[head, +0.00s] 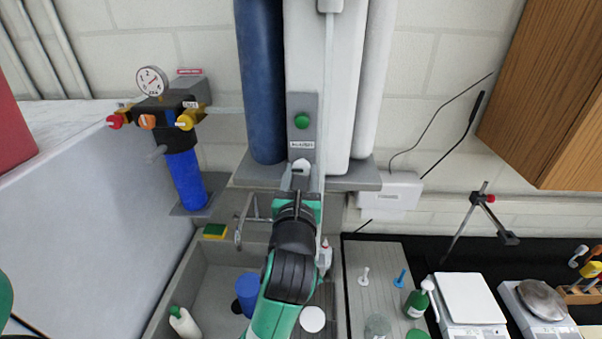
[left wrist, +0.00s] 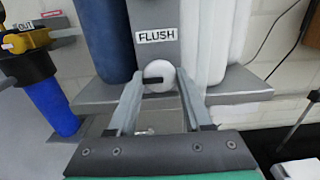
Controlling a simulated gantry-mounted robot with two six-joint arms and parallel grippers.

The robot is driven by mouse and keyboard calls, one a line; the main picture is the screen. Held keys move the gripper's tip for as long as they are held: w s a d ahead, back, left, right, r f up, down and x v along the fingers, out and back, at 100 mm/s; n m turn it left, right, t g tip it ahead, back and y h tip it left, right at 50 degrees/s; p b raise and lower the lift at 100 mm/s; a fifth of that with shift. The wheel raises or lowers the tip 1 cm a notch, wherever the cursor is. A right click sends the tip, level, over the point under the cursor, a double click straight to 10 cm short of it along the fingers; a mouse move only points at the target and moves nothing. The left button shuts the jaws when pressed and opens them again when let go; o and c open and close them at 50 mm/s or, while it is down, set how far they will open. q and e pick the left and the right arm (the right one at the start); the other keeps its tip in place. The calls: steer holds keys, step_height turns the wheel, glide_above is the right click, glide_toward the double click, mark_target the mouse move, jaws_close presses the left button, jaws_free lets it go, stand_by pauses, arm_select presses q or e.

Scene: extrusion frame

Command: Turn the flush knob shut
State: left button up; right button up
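The flush knob (left wrist: 160,72) is a round white knob with a dark horizontal mark on its lower left part. It sits just under the FLUSH label (left wrist: 156,35) on a grey panel. In the head view the knob (head: 301,165) shows small, below the same label and just beyond my left gripper (head: 302,180). In the left wrist view my left gripper (left wrist: 160,78) is open, with one finger on each side of the knob. I cannot tell whether the fingertips touch it. My right gripper is not in view.
A green button (head: 302,121) sits above the label. Blue (head: 260,80) and white (head: 372,90) cylinders flank the panel, above a grey ledge (head: 355,179). A regulator with a gauge (head: 152,81) and blue filter bowl is at left. A sink (head: 205,270) lies below.

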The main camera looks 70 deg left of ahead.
arm_select(q)
jaws_close()
steer(key=shift+r+m+p, duration=0.15)
steer(key=shift+m+p, duration=1)
steer(key=shift+m, duration=0.05)
steer(key=shift+m+p, duration=0.3)
steer(key=shift+m, duration=0.5)
steer(key=m, duration=0.3)
steer(key=shift+s+m, duration=0.1)
steer(key=shift+m, duration=0.2)
steer(key=m, duration=0.3)
steer(key=shift+m, duration=0.3)
steer(key=m, duration=0.6)
steer(key=shift+m, duration=0.4)
steer(key=o, duration=0.7)
jaws_free()
